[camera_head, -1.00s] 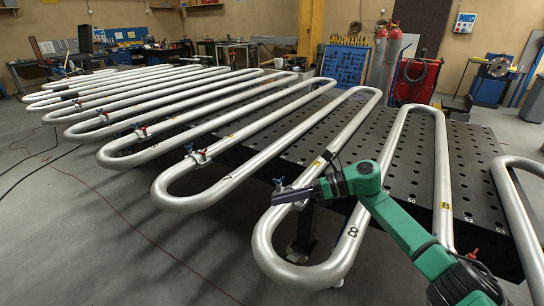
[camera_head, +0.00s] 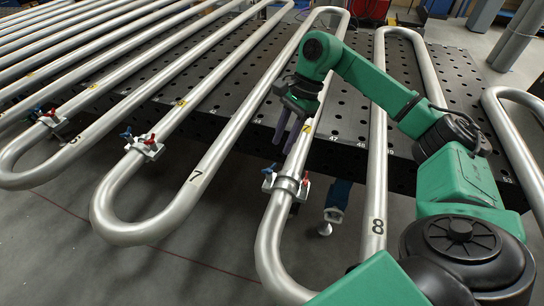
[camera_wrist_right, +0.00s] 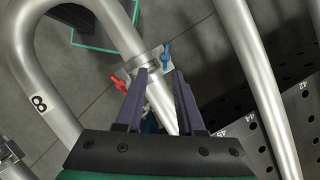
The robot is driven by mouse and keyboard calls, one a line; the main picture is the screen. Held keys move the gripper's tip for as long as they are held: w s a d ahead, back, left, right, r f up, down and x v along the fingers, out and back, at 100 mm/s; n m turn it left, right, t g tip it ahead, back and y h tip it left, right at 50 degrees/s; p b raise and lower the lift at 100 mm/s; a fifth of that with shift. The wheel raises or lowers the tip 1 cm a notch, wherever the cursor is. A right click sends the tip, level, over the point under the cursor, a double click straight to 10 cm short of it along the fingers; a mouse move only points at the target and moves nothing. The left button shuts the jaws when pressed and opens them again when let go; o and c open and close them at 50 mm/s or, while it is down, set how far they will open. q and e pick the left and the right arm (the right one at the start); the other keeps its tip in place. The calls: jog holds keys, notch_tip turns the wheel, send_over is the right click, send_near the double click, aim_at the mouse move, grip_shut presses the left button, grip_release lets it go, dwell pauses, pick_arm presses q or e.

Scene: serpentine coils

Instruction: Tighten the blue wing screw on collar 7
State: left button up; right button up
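A metal collar (camera_head: 286,184) clamps around a silver pipe near its front bend, just below a yellow tag (camera_head: 308,128) that appears to read 7. Its blue wing screw (camera_head: 270,168) is on the left and its red wing screw (camera_head: 306,180) on the right. In the wrist view the blue screw (camera_wrist_right: 167,52) is upper right of the collar and the red screw (camera_wrist_right: 120,82) lower left. My right gripper (camera_head: 283,147) points down above the collar, apart from it. Its fingers (camera_wrist_right: 160,72) are open and empty. My left gripper is not in view.
Another collar (camera_head: 147,147) with blue and red screws sits on the pipe to the left, and another (camera_head: 50,120) farther left. The perforated black table (camera_head: 350,115) lies beneath the pipes.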

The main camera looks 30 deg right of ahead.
aim_at(270, 166)
jog(key=x, duration=0.2)
jog(key=w+p+x, duration=0.1)
jog(key=x, duration=0.1)
jog(key=shift+a+f, duration=0.1)
jog(key=shift+f, duration=0.3)
jog(key=x, duration=0.2)
jog(key=shift+w+a+f+p, duration=0.15)
jog(key=shift+a+f+p, duration=0.05)
jog(key=shift+f+p, duration=0.1)
jog(key=shift+f, duration=0.15)
jog(key=shift+s, duration=0.25)
jog(key=shift+c, duration=1.2)
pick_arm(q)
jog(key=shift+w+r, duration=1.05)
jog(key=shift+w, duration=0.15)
pick_arm(e)
grip_shut()
